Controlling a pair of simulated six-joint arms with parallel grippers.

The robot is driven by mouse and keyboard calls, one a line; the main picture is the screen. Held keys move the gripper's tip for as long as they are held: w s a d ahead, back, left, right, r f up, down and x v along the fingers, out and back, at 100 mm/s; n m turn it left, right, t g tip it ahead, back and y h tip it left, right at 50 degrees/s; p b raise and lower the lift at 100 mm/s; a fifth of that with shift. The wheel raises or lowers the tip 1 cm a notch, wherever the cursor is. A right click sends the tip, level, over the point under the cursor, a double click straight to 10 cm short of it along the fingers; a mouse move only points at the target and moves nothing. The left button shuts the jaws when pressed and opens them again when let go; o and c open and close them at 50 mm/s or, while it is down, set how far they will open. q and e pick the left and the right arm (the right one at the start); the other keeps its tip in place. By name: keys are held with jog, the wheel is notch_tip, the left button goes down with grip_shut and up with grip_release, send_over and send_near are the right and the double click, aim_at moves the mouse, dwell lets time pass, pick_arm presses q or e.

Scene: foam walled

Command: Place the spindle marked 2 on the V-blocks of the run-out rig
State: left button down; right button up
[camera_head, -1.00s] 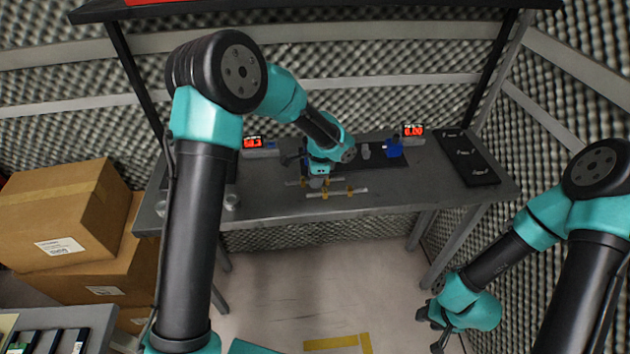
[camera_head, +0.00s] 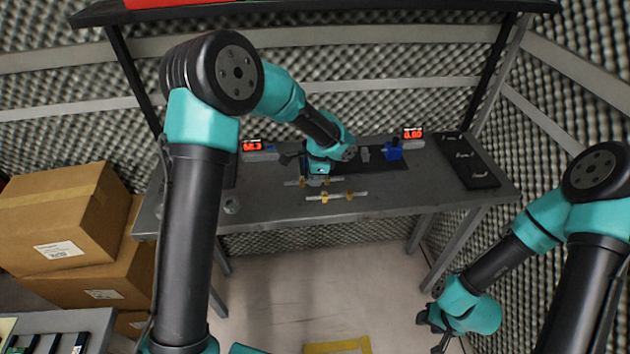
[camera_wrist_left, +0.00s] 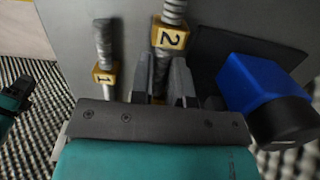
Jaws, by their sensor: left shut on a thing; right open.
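The spindle marked 2 (camera_wrist_left: 172,35) has a yellow tag with a black 2. In the left wrist view it runs between the fingers of my left gripper (camera_wrist_left: 166,78), which is shut on it. In the head view my left gripper (camera_head: 318,183) is over the front middle of the bench, and the spindle's end shows to its left. I cannot tell whether the spindle touches the bench. The run-out rig's dark base (camera_head: 385,164) lies behind and to the right; its V-blocks are partly hidden by my arm. My right gripper (camera_head: 432,328) is open and empty, low in front of the bench.
The spindle marked 1 (camera_wrist_left: 104,75) lies close by, nearer the bench's front edge; it shows in the head view too (camera_head: 345,195). A blue block (camera_head: 393,150) is on the rig. Red-digit displays (camera_head: 252,146) stand at the back. A black tray (camera_head: 465,160) is at right.

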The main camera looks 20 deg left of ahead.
pick_arm(q)
jog(key=shift+r, duration=0.55)
jog(key=s+d+r, duration=0.1)
jog(key=s+d, duration=0.1)
jog(key=s, duration=0.5)
jog(key=s+d+r, duration=0.1)
jog(key=s+d, duration=0.1)
jog(key=s, duration=0.6)
jog(key=shift+s+d+r, duration=0.2)
